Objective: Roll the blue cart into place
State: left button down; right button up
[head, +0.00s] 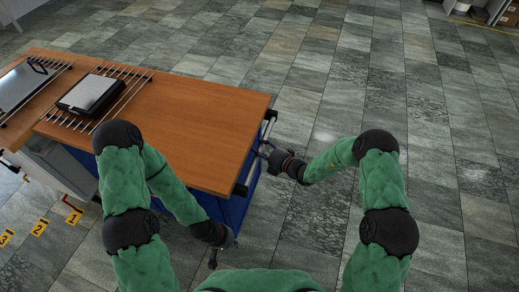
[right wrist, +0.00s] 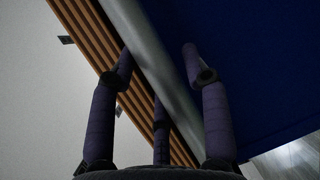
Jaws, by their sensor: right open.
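The blue cart (head: 238,207) has a brown wooden top (head: 200,120), with its blue side partly showing below. A metal handle bar (head: 243,187) runs along its right end. My right gripper (head: 268,150) is at this bar. In the right wrist view, the bar (right wrist: 150,55) passes between its spread fingers (right wrist: 158,50), which are not closed on it; the cart's blue panel (right wrist: 240,60) is behind. My left gripper (head: 226,240) is low by the cart's near right corner. Its fingers are too small and dark to read, and I cannot tell whether it touches the cart.
Dark flat devices (head: 90,93) and metal rods lie at the left of the wooden surface. A grey cabinet (head: 58,163) stands below that end. Yellow numbered floor marks (head: 73,217) are at the lower left. The tiled floor (head: 440,130) to the right is clear.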

jog(key=shift+c, duration=0.3)
grip_shut()
jog(key=shift+d, duration=0.15)
